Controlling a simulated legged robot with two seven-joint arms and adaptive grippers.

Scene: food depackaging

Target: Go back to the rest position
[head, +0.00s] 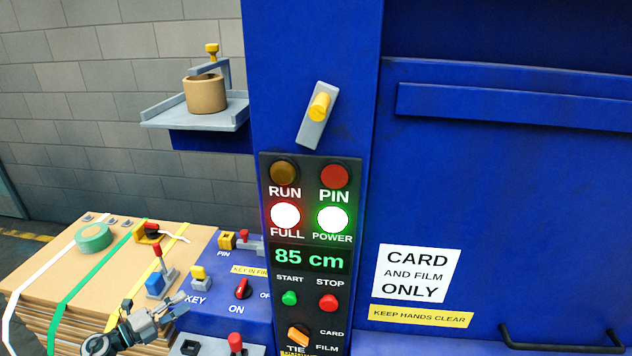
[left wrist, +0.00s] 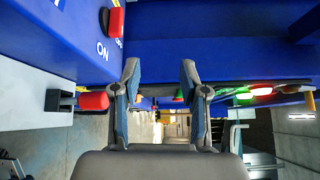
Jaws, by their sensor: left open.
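My left gripper (head: 173,307) is in the lower left of the head view, in front of the blue machine's key shelf and over the right side of the cardboard stack. In the left wrist view its two fingers (left wrist: 160,80) are spread apart with nothing between them. The red-handled key switch (head: 242,289) by the ON label is to its right and apart from it. A red knob (left wrist: 93,101) on a grey plate shows left of the fingers in the left wrist view. My right gripper is in neither view.
The control panel (head: 308,262) reads 85 cm, with FULL and POWER lamps lit. A yellow-handled lever (head: 318,108) is above it. The cardboard stack (head: 62,262) holds a green tape roll (head: 94,237). A side shelf (head: 160,118) carries a brown roll (head: 204,95).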

